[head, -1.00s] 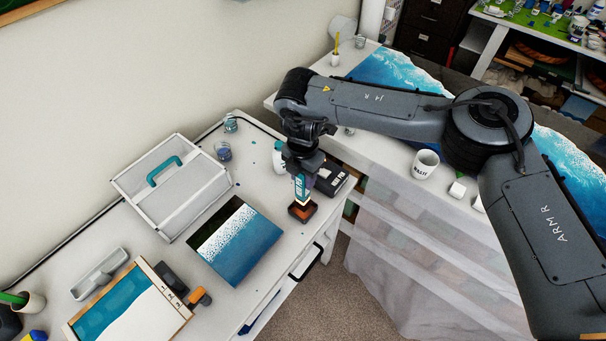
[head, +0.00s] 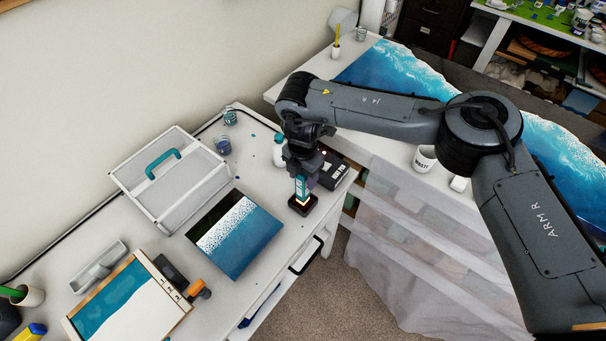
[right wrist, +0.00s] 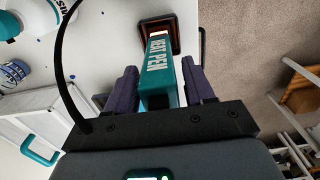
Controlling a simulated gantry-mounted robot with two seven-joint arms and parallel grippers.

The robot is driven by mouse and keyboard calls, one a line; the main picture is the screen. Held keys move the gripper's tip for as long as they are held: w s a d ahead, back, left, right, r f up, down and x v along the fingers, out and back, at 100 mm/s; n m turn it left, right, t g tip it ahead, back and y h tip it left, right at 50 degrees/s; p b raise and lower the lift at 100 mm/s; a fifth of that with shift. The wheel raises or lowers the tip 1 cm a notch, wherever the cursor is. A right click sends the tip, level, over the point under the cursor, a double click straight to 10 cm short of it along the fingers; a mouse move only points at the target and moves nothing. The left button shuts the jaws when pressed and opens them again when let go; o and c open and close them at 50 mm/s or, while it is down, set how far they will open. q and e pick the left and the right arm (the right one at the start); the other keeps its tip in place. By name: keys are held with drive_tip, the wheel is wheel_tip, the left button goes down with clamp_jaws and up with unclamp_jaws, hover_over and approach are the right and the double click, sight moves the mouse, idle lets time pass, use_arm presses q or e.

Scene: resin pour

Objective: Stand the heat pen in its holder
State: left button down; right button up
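The teal heat pen (head: 301,187) is upright with its tip down at the small dark holder (head: 296,208) near the desk's front edge. A warm glow shows where tip and holder meet. I cannot tell whether the tip rests fully inside. My right gripper (head: 304,178) is above the holder, around the pen's upper part. My left gripper is not in view.
The desk's edge is just right of the holder.

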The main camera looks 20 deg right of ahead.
drive_tip(key=shift+o, duration=1.2)
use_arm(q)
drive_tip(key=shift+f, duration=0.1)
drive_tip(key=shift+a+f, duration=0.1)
use_arm(e)
wheel_tip(320, 180, up, 10)
drive_tip(key=shift+f, duration=0.25)
drive_tip(key=shift+r, duration=0.65)
drive_tip(key=shift+s+r, duration=0.1)
